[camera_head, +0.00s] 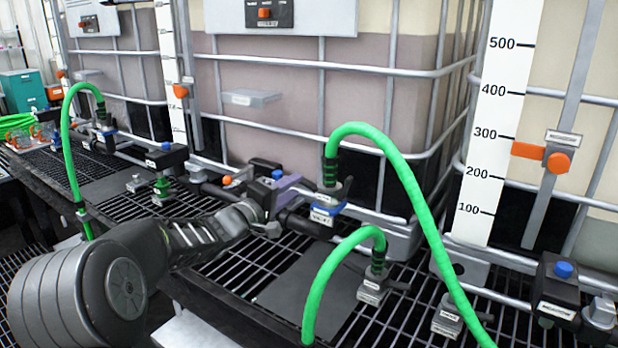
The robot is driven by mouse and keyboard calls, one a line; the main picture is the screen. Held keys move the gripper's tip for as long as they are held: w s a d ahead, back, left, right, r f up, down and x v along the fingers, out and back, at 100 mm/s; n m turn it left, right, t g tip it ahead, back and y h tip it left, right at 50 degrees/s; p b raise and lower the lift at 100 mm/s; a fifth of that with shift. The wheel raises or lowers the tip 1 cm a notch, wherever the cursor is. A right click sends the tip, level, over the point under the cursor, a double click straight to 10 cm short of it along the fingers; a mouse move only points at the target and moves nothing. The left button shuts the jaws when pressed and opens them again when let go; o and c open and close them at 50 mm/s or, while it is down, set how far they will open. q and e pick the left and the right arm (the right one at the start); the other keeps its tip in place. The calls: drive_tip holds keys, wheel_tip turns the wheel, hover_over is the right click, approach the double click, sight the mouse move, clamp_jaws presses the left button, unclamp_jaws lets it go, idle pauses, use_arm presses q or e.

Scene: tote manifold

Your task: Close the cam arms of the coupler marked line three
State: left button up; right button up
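A coupler (326,207) with a blue band joins a green hose (385,150) to the pipework at the middle of the head view. It has a small label that is too small to read, so I cannot tell whether it is line three. Its cam arms are not clear enough to tell open from shut. My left arm reaches in from the lower left. My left gripper (268,222) is just left of this coupler, beside a purple part (279,186); its fingers are too small and dark to tell open from shut. My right gripper is out of view.
A second green hose ends in a fitting (372,286) on the black grating (400,325). Another fitting (447,318) stands to its right. Caged totes (300,110) line the back. A level scale (497,130) and a blue-knobbed valve (560,285) are at right.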

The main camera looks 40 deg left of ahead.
sight(305, 179)
use_arm(q)
drive_tip(key=w, duration=0.7)
drive_tip(key=shift+w, duration=0.3)
clamp_jaws()
idle(0.4)
